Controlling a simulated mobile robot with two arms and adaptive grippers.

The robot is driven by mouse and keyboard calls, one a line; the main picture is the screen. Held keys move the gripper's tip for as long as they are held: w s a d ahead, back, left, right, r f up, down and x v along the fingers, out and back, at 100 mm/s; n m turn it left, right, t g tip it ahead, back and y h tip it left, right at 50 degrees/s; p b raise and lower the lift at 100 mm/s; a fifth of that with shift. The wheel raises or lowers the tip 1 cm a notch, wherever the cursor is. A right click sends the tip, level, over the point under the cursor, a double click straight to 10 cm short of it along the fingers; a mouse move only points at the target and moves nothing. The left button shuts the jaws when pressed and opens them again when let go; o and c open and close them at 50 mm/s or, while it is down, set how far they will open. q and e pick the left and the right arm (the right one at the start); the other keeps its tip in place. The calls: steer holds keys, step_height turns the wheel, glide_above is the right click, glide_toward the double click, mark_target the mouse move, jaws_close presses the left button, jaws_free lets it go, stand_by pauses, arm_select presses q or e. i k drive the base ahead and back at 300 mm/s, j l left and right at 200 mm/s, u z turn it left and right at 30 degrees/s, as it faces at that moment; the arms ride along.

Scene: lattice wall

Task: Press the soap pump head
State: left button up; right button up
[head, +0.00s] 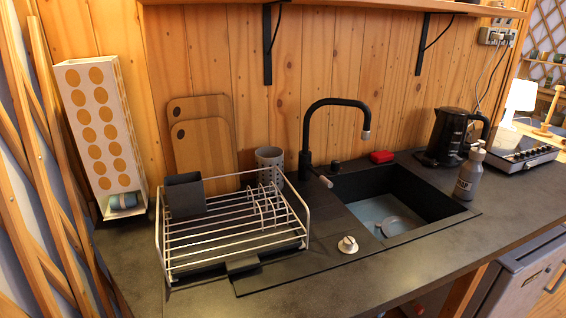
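A grey soap bottle (468,176) stands upright on the dark counter, at the right rim of the sink. Its pump head (477,146) is on top, light grey, with a short spout. Neither of my grippers shows in the head view, so nothing is seen touching the bottle or its pump.
A black kettle (447,136) stands close behind the bottle, and a small stove (522,150) is to its right. The black sink (400,200) with a tall faucet (308,130) lies to its left. A dish rack (230,235) fills the left counter. The counter in front of the bottle is clear.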

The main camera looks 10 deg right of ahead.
mark_target(479, 143)
steer(key=z, duration=1.55)
